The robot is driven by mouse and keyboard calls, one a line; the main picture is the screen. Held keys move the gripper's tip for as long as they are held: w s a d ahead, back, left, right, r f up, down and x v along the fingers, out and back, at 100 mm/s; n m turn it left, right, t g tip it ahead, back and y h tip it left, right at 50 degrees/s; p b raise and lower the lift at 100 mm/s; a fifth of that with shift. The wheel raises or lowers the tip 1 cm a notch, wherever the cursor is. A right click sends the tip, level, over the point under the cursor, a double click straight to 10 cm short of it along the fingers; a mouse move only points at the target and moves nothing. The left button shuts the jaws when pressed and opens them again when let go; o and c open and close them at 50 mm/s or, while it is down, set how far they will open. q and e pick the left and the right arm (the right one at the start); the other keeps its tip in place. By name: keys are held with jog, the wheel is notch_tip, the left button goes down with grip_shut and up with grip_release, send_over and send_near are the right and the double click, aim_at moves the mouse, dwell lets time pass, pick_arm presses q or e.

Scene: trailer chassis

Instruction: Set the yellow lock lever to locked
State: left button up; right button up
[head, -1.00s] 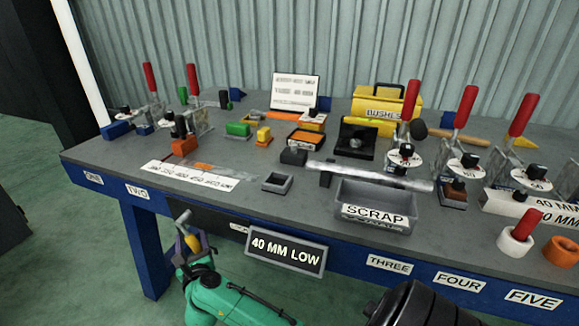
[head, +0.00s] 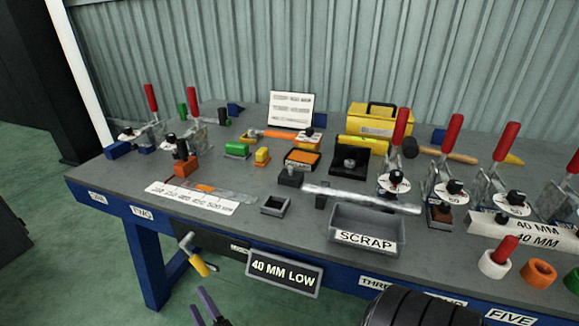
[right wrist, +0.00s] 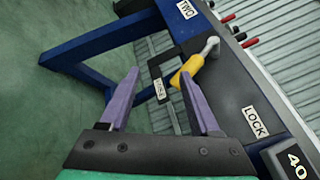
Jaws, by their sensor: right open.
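The yellow lock lever (head: 198,263) hangs on the table's front below the top, left of the 40 MM LOW sign. Its metal pivot end is at upper left and its yellow handle slants down to the right. My right gripper (head: 207,305) is low at the bottom edge, open and empty, apart from the lever. In the right wrist view the lever (right wrist: 187,74) lies beyond the fingertips of the gripper (right wrist: 158,74), nearer the right finger. A LOCK label (right wrist: 255,122) is on the dark panel to its right. My left gripper is out of view.
The 40 MM LOW sign (head: 285,272) juts from the table front, right of the lever. A blue table leg (head: 150,258) stands to the left. A scrap bin (head: 367,232) and several red-handled clamps stand on the tabletop. The floor at lower left is clear.

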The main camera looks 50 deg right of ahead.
pick_arm(q)
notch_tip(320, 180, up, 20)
jog(key=p, duration=1.8)
pick_arm(e)
jog(key=s+d+f+n+g+y, duration=0.2)
jog(key=s+f+n+g, duration=0.4)
jog(key=s+n, duration=0.5)
jog(key=s+d+f+n+g+y, duration=0.2)
jog(key=s+d+f+n+g, duration=0.2)
jog(key=s+n, duration=0.8)
notch_tip(320, 180, down, 4)
jog(key=n+g, duration=0.1)
jog(key=g, duration=0.1)
jog(key=shift+s+d+g, duration=0.3)
jog(key=shift+c, duration=0.3)
